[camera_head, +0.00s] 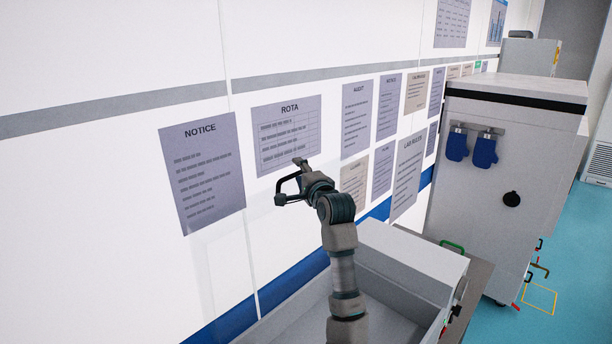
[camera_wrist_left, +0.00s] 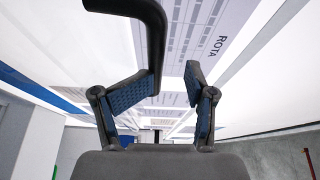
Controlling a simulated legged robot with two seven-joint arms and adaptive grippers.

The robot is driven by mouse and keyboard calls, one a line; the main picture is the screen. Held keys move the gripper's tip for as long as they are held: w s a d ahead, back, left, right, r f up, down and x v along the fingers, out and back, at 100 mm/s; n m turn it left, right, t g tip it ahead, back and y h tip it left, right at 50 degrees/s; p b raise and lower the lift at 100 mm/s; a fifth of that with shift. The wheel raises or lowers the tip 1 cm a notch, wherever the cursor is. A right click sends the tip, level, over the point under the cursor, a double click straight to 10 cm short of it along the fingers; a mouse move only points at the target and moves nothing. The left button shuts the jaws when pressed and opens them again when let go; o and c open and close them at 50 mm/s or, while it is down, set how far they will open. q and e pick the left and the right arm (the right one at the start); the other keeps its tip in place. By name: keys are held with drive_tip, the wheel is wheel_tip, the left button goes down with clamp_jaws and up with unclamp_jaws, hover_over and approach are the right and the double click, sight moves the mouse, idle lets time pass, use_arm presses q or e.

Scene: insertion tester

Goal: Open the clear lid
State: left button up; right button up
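The clear lid (camera_head: 207,275) shows as a faint see-through panel in front of the white wall, left of the box, and it stands raised. Its edges are hard to make out. A black bent handle (camera_wrist_left: 153,35) shows in the wrist view, its lower end beside the left finger's blue pad. My left gripper (camera_head: 290,181) is above the open grey box (camera_head: 285,328), in front of the wall. It also shows in the wrist view (camera_wrist_left: 165,90), fingers spread, with no object clamped between them. Whether the handle touches a finger is unclear. My right gripper is not in view.
Notice sheets (camera_head: 203,172) hang on the wall behind the gripper. A tall grey cabinet (camera_head: 480,220) with blue mitts (camera_head: 486,151) stands at right. A green handle (camera_head: 452,246) is beside the box's far end. Blue-green floor (camera_head: 575,250) is open at far right.

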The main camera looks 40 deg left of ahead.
use_arm(q)
drive_tip(key=shift+s+a+f, duration=0.15)
drive_tip(key=shift+s+a, duration=0.35)
drive_tip(key=shift+a, duration=0.15)
drive_tip(key=shift+w+d+g, duration=0.15)
drive_tip(key=shift+d+g, duration=0.15)
drive_tip(key=shift+s+a+f, duration=0.1)
drive_tip(key=shift+s+a, duration=0.1)
drive_tip(key=shift+a, duration=0.3)
drive_tip(key=shift+d, duration=0.4)
drive_tip(key=shift+d+f+b, duration=0.15)
drive_tip(key=shift+b, duration=0.15)
drive_tip(key=shift+s+d, duration=0.1)
drive_tip(key=shift+s, duration=0.05)
drive_tip(key=shift+s+f+b, duration=0.15)
drive_tip(key=shift+s+b, duration=0.3)
drive_tip(key=shift+b, duration=0.05)
drive_tip(key=shift+s+d+b, duration=0.6)
drive_tip(key=shift+s+d, duration=0.05)
drive_tip(key=shift+s, duration=0.2)
drive_tip(key=b+v, duration=0.5)
drive_tip(key=v, duration=1)
drive_tip(key=shift+w+d, duration=0.2)
drive_tip(key=shift+d, duration=0.15)
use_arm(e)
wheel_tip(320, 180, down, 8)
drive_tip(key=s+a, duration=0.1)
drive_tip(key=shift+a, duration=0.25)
